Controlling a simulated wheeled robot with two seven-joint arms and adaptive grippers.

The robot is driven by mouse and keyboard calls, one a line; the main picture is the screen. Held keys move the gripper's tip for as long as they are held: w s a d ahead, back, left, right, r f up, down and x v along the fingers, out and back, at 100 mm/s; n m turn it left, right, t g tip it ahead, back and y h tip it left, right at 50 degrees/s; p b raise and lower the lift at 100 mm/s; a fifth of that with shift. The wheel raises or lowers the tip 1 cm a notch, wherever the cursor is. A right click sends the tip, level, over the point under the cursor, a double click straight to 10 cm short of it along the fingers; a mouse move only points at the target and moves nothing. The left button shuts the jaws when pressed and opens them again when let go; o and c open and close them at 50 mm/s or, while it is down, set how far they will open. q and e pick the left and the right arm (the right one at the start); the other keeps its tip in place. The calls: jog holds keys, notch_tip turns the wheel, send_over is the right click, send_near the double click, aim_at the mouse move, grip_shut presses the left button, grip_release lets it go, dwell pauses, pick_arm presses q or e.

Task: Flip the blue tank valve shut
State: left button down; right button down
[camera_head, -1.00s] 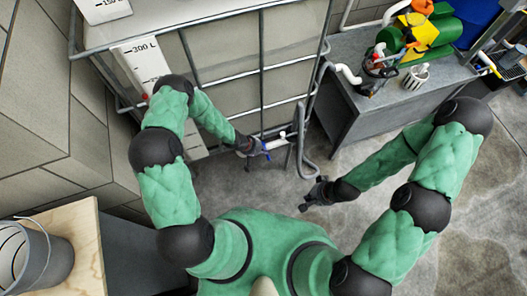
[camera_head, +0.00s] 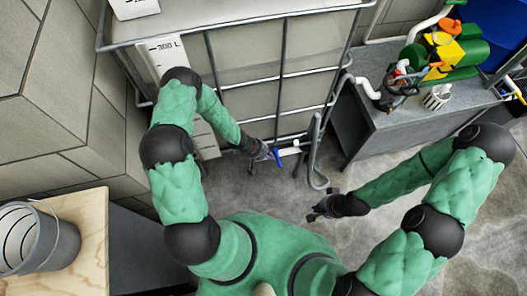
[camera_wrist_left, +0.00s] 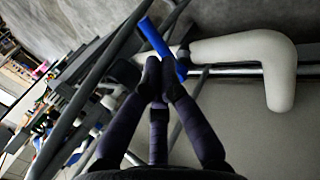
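The blue valve handle (camera_head: 277,157) sits on the white outlet pipe (camera_head: 290,151) low on the front of the caged tank (camera_head: 260,65). In the left wrist view the handle (camera_wrist_left: 158,40) slants across just beyond my left fingertips, with the thick white pipe (camera_wrist_left: 245,48) to its right. My left gripper (camera_head: 266,155) is beside the handle. In the wrist view its fingertips (camera_wrist_left: 161,70) are close together at the handle and seem to touch it; the handle does not clearly lie between them. My right gripper (camera_head: 318,210) is open and empty above the floor.
Metal cage bars surround the tank, and a bent grey tube (camera_head: 315,150) stands right of the outlet. A grey bench (camera_head: 400,125) with green and yellow equipment is at the right. A bucket (camera_head: 38,240) stands on a wooden top (camera_head: 90,230) at lower left. Floor between is clear.

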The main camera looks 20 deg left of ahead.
pick_arm(q)
jog(key=v, duration=0.8)
jog(key=shift+r, duration=0.35)
jog(key=shift+s+d, duration=0.1)
